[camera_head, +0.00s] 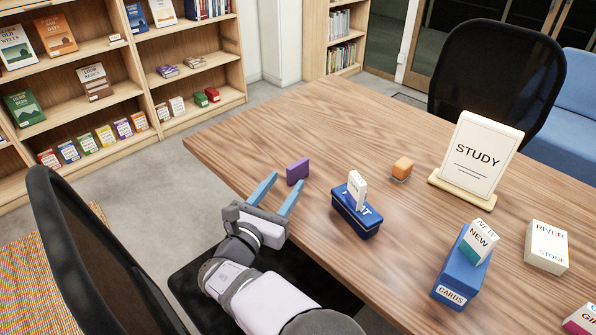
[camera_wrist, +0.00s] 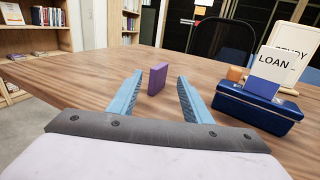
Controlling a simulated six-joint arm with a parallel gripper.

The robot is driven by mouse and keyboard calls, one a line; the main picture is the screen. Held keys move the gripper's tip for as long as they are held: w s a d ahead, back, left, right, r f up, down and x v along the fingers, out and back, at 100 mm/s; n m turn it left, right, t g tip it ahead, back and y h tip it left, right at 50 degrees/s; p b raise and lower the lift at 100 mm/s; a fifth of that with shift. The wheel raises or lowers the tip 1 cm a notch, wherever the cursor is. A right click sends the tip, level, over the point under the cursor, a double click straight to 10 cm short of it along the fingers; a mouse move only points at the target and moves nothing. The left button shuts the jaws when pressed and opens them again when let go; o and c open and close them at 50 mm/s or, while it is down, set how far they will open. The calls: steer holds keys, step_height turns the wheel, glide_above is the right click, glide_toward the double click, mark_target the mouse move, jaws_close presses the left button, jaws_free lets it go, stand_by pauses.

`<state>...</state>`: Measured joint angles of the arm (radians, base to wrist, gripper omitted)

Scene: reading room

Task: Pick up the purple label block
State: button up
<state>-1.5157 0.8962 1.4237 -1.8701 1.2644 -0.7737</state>
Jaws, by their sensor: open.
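The purple label block (camera_head: 298,171) stands upright on the wooden table, near its left edge. In the wrist view the purple block (camera_wrist: 158,78) stands ahead of my gripper, seen between its two fingers. My gripper (camera_head: 278,191) has light-blue fingers spread apart with nothing between them. It is just short of the block in the head view, and its fingertips (camera_wrist: 160,80) appear on either side of the block in the wrist view. I cannot tell whether the tips reach past the block's near face.
Right of my gripper is a dark blue box (camera_head: 352,217) holding a card (camera_head: 357,186). An orange block (camera_head: 402,167), a STUDY sign (camera_head: 479,158), a CARDS box (camera_head: 459,273) and a RIVER box (camera_head: 546,246) stand farther right. The table (camera_head: 330,110) behind the block is clear.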

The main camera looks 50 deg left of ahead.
mark_target(294, 171)
steer(key=shift+x, duration=3.3)
steer(key=shift+s+a, duration=0.1)
jaws_close()
